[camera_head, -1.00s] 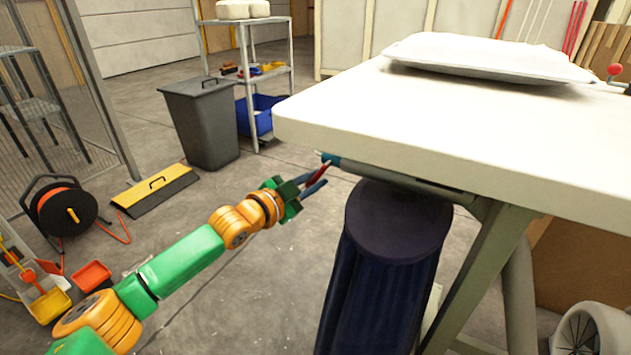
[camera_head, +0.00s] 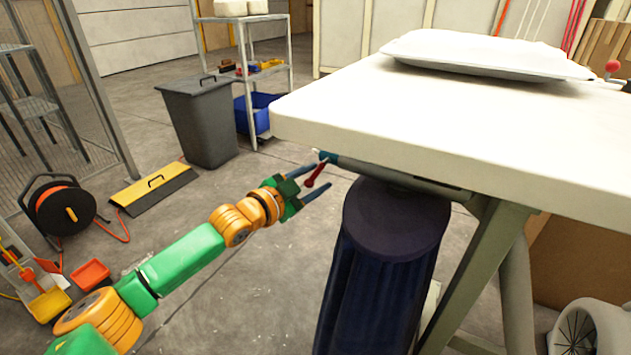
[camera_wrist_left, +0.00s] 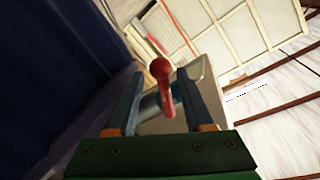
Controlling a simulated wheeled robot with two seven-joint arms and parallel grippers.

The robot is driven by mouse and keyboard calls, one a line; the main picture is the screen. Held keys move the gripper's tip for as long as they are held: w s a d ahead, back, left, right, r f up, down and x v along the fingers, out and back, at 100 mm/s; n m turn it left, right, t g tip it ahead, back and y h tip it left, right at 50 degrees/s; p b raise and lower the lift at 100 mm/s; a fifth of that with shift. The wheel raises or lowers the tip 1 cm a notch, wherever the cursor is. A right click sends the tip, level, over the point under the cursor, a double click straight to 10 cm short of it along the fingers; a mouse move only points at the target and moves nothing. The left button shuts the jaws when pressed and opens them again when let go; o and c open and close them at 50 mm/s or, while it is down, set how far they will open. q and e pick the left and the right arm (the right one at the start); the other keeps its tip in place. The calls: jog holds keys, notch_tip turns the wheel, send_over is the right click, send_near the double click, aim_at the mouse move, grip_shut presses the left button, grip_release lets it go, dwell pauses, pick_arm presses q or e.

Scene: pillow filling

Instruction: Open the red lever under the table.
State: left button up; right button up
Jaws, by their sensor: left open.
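The red lever (camera_head: 317,174) hangs at a slant from a teal and grey fitting (camera_head: 328,157) under the near left corner of the white table (camera_head: 420,130). My left gripper (camera_head: 322,178) is open around the lever, with one blue finger on either side of it. In the left wrist view the lever's red knob (camera_wrist_left: 160,70) stands between the two open fingers (camera_wrist_left: 157,90), with a gap visible on both sides. My right gripper is not in view.
A white pillow (camera_head: 485,55) lies on the table. A grey bin (camera_head: 200,125) and a shelf (camera_head: 265,75) stand behind on open floor.

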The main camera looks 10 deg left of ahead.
pick_arm(q)
jog(key=f+p+v, duration=0.1)
jog(key=v, duration=0.5)
jog(key=shift+s+r+p, duration=0.3)
jog(key=shift+s+r, duration=0.2)
jog(key=shift+s, duration=0.1)
